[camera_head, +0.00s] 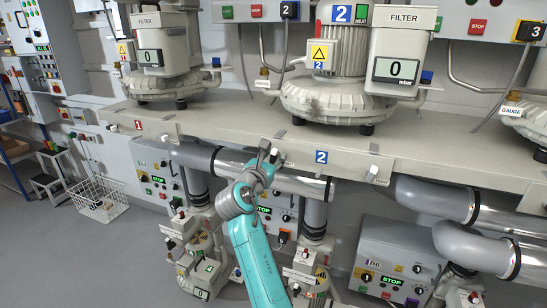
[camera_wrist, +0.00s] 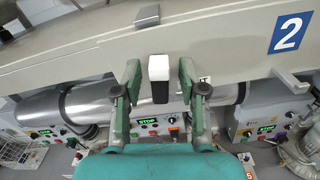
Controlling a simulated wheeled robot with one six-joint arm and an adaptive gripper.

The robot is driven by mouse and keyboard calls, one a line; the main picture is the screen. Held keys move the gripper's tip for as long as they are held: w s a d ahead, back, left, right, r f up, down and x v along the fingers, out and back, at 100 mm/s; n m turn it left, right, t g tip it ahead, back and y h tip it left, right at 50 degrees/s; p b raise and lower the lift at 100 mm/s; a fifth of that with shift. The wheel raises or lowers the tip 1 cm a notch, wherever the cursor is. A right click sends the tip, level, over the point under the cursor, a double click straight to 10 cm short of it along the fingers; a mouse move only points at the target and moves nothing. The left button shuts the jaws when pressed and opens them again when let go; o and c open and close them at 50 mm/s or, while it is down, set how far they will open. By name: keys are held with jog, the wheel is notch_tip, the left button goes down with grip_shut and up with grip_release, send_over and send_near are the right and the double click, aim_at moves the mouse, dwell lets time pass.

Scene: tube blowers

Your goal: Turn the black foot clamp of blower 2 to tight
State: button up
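Blower 2 (camera_head: 335,95) stands on the grey bench, with a blue "2" label on the bench front. In the wrist view, a lever with a white end and a black lower part (camera_wrist: 159,90) sticks out from the bench front. It appears to be the foot clamp lever. My gripper (camera_wrist: 160,82) is open, with one finger on each side of the lever and a visible gap to both. In the head view, my gripper (camera_head: 268,155) is at the bench front left of the label and largely hides the lever. I cannot tell the clamp's setting.
Another white-ended lever (camera_head: 372,173) sits on the bench front to the right. Silver pipes (camera_head: 300,182) and control boxes (camera_head: 395,265) lie below the bench edge. Blower 1 (camera_head: 165,60) stands to the left. A wire basket (camera_head: 100,200) is on the floor.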

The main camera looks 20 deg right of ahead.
grip_shut()
jog(key=m, duration=0.3)
jog(key=shift+s+d+m, duration=0.1)
jog(key=shift+m, duration=0.3)
jog(key=m, duration=0.4)
jog(key=shift+d+f+m, duration=0.1)
jog(key=shift+f+m, duration=0.05)
jog(key=shift+m, duration=0.15)
jog(key=m, duration=0.3)
jog(key=shift+s+f+m, duration=0.1)
jog(key=shift+m, duration=0.2)
jog(key=shift+f+m, duration=0.15)
jog(key=shift+m, duration=1.65)
